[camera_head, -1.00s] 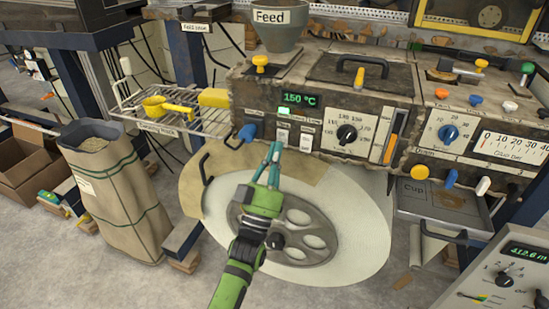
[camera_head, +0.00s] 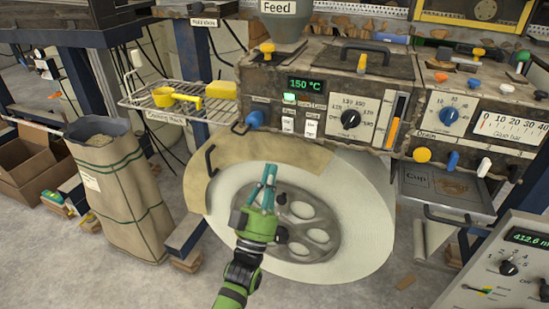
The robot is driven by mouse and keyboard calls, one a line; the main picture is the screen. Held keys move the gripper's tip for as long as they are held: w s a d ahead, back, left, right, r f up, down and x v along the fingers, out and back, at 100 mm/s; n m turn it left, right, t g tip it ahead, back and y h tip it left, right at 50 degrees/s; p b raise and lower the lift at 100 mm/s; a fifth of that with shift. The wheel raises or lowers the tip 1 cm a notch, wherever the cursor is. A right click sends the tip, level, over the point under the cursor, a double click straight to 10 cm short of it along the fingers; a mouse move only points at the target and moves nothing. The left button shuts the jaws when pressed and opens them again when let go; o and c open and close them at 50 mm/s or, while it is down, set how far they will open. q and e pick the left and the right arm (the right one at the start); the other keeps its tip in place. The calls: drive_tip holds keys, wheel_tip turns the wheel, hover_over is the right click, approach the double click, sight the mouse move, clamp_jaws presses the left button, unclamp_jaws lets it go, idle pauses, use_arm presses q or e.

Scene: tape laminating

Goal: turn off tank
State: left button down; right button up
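The heated glue machine's front panel (camera_head: 270,105) carries a green display (camera_head: 307,84) reading 150 °C. Below the display a small green light (camera_head: 289,98) is lit. Two white switches (camera_head: 288,125) sit under it, with labels too small to read. A black dial (camera_head: 350,119) is to their right. My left gripper (camera_head: 270,168), green with teal fingers, is below the panel, in front of the large pale roll (camera_head: 365,215). It is apart from the switches. The fingers look close together, and I see nothing between them. My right gripper is not in view.
A wire rack (camera_head: 170,122) with a yellow scoop (camera_head: 178,98) is left of the panel. A blue knob (camera_head: 255,119) and black handle (camera_head: 210,160) are near the roll. A control box (camera_head: 510,260) reading about 412.6 m is at lower right.

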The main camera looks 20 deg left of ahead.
use_arm(q)
drive_tip(key=f, duration=0.1)
drive_tip(key=s+f, duration=0.2)
drive_tip(key=f, duration=0.1)
drive_tip(key=shift+a+f+b, duration=0.1)
drive_tip(key=shift+b, duration=0.25)
drive_tip(key=shift+s, duration=0.1)
